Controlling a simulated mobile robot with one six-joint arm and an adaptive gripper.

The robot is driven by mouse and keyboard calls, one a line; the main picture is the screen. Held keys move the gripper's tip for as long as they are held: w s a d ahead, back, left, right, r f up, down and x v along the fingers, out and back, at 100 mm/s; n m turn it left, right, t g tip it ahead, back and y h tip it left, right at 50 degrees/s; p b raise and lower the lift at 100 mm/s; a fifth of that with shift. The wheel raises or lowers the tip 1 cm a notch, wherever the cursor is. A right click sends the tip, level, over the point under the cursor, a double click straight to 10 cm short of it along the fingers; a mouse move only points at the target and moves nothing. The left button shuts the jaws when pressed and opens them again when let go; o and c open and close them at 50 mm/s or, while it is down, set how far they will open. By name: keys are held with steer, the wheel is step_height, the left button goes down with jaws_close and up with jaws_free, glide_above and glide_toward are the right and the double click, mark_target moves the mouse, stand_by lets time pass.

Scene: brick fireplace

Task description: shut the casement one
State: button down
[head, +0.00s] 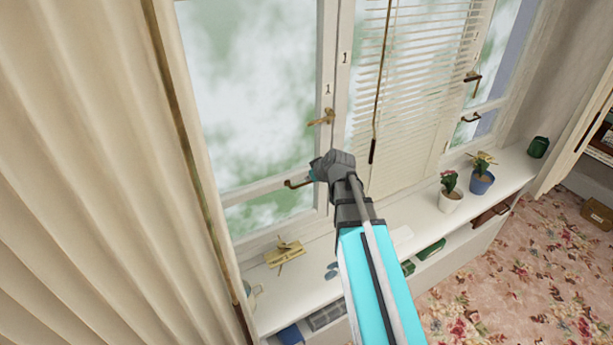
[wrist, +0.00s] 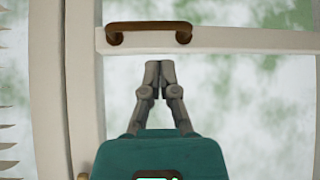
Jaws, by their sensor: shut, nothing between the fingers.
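The casement marked 1 (head: 326,65) is the left window leaf, with a white frame and large cloudy panes. A second 1 is on the white post to its right. I cannot tell whether the leaf stands slightly ajar. A brass lever latch (head: 322,117) sits on its right edge. A brown pull handle (head: 296,184) is on its lower rail; in the wrist view the handle (wrist: 150,32) spans the rail's left end. My gripper (wrist: 159,66) is shut and empty, its fingertips just below the handle in that view. In the head view my wrist hides the fingertips.
A white sill (head: 405,218) runs below, holding a yellow object (head: 285,252), a white-potted plant (head: 450,195) and a blue-potted plant (head: 481,177). A blind (head: 410,90) hangs right of the casement. A cream curtain (head: 95,170) stands at the left. Flowered carpet lies lower right.

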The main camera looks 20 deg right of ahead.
steer(key=shift+p+v, duration=0.75)
steer(key=shift+v, duration=0.55)
steer(key=shift+a, duration=0.1)
steer(key=s+a+f+m+g+h+b, duration=0.1)
steer(key=s+a+f+m+g+b, duration=0.1)
steer(key=s+f+b, duration=0.4)
steer(key=s+a+f+m+g+h+b, duration=0.1)
steer(key=s+a+f+g+b, duration=0.4)
steer(key=s+f, duration=0.6)
steer(key=shift+s+f+m+g+h+b, duration=0.2)
steer(key=shift+s+m+g+h+b, duration=0.2)
steer(key=shift+s+g+b, duration=0.45)
